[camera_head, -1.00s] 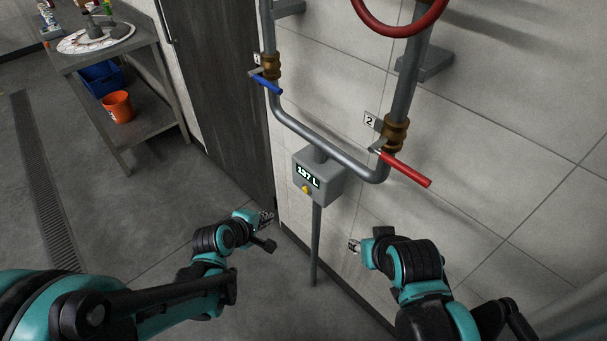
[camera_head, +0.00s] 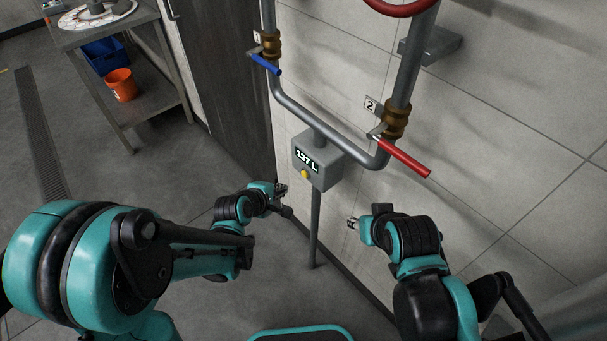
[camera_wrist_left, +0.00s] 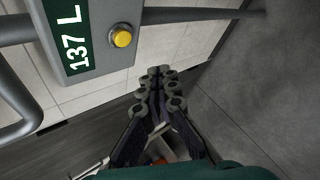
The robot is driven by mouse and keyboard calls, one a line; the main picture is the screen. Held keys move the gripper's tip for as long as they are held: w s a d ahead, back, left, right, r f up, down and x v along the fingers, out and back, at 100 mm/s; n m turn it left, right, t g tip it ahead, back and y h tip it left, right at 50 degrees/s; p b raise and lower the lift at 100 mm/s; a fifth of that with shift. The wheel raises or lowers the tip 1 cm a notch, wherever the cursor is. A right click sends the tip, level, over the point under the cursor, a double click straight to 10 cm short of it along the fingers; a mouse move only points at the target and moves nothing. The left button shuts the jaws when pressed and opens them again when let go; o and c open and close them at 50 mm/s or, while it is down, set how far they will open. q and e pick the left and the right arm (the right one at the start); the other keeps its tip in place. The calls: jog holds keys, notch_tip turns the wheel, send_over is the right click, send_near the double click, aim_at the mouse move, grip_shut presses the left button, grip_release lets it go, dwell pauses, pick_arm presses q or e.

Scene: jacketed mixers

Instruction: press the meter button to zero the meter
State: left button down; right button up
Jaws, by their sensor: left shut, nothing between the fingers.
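The meter (camera_head: 318,163) is a grey box on a post below the pipe, with a display reading 137 L. Its yellow button (camera_head: 304,174) is under the display. In the left wrist view the button (camera_wrist_left: 122,38) is a yellow dome in a dark ring, beside the display (camera_wrist_left: 76,40). My left gripper (camera_head: 283,190) is shut and empty, below and a little left of the button, apart from it. In the left wrist view its fingertips (camera_wrist_left: 160,72) are below and right of the button. My right gripper (camera_head: 352,224) is right of the post; its jaws are too small to judge.
A blue-handled valve (camera_head: 266,64) and a red-handled valve (camera_head: 404,158) sit on the pipes above the meter. A metal table (camera_head: 150,52) with a blue bin (camera_head: 104,54) and an orange bucket (camera_head: 121,85) stands at the left. The floor between is clear.

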pick_arm(q)
jog(key=shift+w+d, duration=0.75)
jog(key=shift+d, duration=0.25)
jog(key=shift+w+d, duration=0.7)
jog(key=shift+d, duration=0.3)
jog(key=shift+w+d, duration=0.1)
jog(key=shift+w+d, duration=0.15)
jog(key=shift+d, duration=0.1)
jog(key=shift+w+d, duration=0.3)
jog(key=shift+d, duration=0.1)
dwell(0.8)
jog(key=shift+a+b, duration=0.1)
jog(key=shift+b, duration=0.2)
jog(key=shift+s+a, duration=0.55)
jog(key=shift+a, duration=0.1)
jog(key=shift+a, duration=0.1)
jog(key=s+a, duration=0.1)
jog(key=a, duration=0.1)
jog(key=s+a, duration=0.1)
jog(key=s, duration=0.1)
jog(key=shift+a, duration=0.4)
